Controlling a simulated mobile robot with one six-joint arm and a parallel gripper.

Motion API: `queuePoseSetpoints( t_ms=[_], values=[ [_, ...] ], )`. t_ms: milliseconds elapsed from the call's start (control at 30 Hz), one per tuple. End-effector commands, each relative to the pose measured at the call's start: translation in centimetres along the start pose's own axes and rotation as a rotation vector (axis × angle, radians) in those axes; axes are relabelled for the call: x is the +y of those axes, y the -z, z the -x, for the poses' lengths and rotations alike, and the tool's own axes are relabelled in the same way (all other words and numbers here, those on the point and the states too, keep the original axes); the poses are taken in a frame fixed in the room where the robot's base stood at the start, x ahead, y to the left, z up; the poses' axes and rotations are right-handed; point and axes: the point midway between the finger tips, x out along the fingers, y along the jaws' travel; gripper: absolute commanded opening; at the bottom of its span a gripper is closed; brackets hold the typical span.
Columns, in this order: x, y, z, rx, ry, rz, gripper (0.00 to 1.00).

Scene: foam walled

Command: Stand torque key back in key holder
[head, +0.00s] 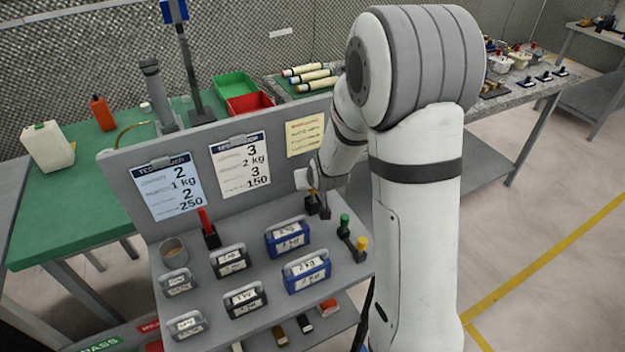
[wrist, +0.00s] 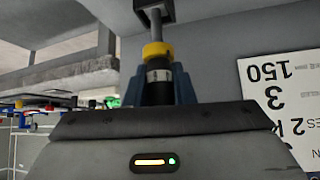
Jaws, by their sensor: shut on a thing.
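My gripper (head: 320,188) is low over the back of the grey trolley top, close to the upright panel. In the wrist view its blue-grey fingers (wrist: 155,85) are shut on the torque key (wrist: 157,66), which has a black, marked grip and a yellow collar. The wrist picture is upside down, so the key's grey shaft points down towards the trolley top. A dark block (wrist: 153,8) at the shaft's end looks like the key holder; I cannot tell how far the shaft is in it. In the head view a dark block (head: 313,207) shows below the gripper, partly hidden.
A red-handled tool (head: 205,222) stands in a black base. Blue weights (head: 288,238), grey weights (head: 230,262) and a cup (head: 174,252) stand on the trolley top. Green (head: 345,222) and yellow (head: 362,243) knobs stand right of the gripper. The panel (head: 270,182) rises behind.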

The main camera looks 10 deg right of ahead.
Motion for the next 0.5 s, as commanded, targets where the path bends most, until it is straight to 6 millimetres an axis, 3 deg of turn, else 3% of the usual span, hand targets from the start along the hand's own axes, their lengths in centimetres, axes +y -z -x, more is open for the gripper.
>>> queuePoseSetpoints(
  t_ms=[500],
  values=[
    [-0.01, -0.93, -1.05, 0.001, 0.000, 0.000, 0.00]
  ],
)
